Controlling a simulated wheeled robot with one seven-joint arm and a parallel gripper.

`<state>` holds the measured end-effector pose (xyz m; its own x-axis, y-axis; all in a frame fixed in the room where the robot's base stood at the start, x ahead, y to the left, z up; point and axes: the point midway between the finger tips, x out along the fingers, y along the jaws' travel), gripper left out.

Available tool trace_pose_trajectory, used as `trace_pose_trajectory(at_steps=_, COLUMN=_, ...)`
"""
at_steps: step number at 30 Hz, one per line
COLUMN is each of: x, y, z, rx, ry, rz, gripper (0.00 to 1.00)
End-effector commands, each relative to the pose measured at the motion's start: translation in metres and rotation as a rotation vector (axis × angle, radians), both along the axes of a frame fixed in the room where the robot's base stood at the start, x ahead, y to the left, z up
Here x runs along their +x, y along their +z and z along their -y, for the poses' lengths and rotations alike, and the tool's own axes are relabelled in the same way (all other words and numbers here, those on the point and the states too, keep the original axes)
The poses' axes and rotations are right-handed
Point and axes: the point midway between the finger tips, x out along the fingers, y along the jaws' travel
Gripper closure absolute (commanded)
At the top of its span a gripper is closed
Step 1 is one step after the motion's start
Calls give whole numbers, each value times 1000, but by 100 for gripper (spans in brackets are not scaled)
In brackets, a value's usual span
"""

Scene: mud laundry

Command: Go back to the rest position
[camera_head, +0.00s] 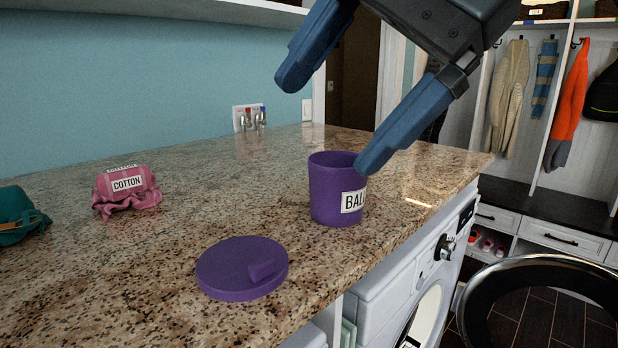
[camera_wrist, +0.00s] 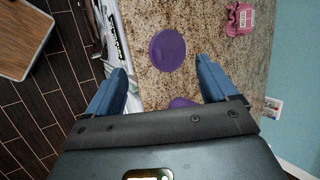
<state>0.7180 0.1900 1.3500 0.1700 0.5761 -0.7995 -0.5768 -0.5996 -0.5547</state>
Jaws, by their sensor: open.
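My gripper (camera_head: 322,122) is open and empty, with its two blue fingers spread wide above the counter. It also shows in the wrist view (camera_wrist: 165,88). A purple cup (camera_head: 328,190) with a label that reads in part "BAL" stands upright and uncovered on the granite counter (camera_head: 180,230). One fingertip overlaps the cup's right rim in the head view; I cannot tell whether they touch. In the wrist view only part of the cup (camera_wrist: 182,102) shows, beyond my gripper's body. A round purple lid (camera_head: 228,272) with a handle lies flat on the counter, in front of the cup.
A pink bundle labelled "COTTON" (camera_head: 128,192) and a teal bundle (camera_head: 20,215) lie at the left. Taps (camera_head: 250,118) are on the wall behind. A washer (camera_head: 405,290) with an open round door (camera_head: 540,265) stands below the counter. Coats (camera_head: 508,95) hang at the right.

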Motion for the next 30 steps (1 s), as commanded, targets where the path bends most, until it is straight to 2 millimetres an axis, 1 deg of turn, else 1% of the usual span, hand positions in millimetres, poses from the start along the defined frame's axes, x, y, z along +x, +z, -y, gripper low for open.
trace_pose_trajectory(at_steps=3, x=7, y=-6, z=-17, rx=166, ry=65, rz=42, gripper=14)
trace_pose_trajectory(at_steps=6, x=14, y=-8, z=-29, rx=300, ry=101, rz=99, gripper=14)
trace_pose_trajectory(at_steps=10, x=23, y=-11, z=-39, rx=463, ry=122, rz=179, gripper=14)
trace_pose_trajectory(at_steps=14, x=34, y=-17, z=-44, rx=607, ry=109, rz=268, gripper=14)
trace_pose_trajectory(at_steps=20, x=50, y=-33, z=-40, rx=781, ry=33, rz=419, gripper=14)
trace_pose_trajectory(at_steps=23, x=58, y=-47, z=-34, rx=839, ry=-29, rz=495, gripper=14)
trace_pose_trajectory(at_steps=26, x=64, y=-63, z=-26, rx=877, ry=-101, rz=573, gripper=14)
trace_pose_trajectory(at_steps=30, x=69, y=-93, z=-12, rx=889, ry=-214, rz=679, gripper=14)
